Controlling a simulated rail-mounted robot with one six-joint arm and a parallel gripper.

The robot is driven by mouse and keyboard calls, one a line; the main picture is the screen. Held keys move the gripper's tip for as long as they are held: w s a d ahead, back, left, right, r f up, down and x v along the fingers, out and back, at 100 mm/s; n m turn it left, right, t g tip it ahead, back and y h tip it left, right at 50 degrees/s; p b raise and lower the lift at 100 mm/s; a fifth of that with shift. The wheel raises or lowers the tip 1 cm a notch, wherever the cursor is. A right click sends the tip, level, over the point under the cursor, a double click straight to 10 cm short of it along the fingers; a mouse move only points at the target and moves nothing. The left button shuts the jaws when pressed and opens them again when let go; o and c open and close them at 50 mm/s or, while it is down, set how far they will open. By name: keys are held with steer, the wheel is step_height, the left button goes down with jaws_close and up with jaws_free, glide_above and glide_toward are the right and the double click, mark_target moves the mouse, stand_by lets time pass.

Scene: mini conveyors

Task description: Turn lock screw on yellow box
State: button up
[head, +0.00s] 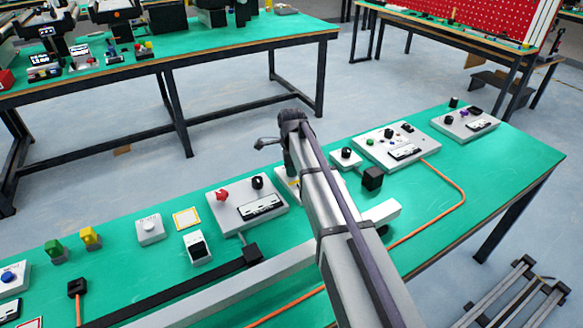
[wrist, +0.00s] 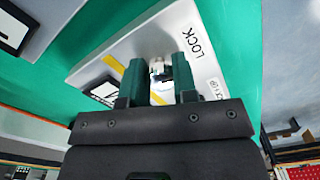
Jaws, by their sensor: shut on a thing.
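In the wrist view, a light grey box (wrist: 140,42) with yellow stripes and a "LOCK" label sits on a green surface. My gripper (wrist: 158,66) reaches onto it, with a dark green finger on either side of a small pale metal screw (wrist: 157,73). The fingers are shut on this screw, and the label is just beside the right finger. The screw's lower part and much of the box are hidden by the fingers and the gripper body. In the head view, my arm hides the gripper's fingers and most of this box.
On the green table, a panel with a red knob (head: 220,194) is left of my arm, and a panel with several buttons (head: 397,146) is to the right. A small black block (head: 372,179) and an orange cable (head: 462,190) lie right of my arm.

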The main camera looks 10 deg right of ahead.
steer(key=n, duration=0.4)
steer(key=shift+n, duration=0.4)
steer(key=n, duration=1.3)
stand_by(0.4)
steer(key=o, duration=0.9)
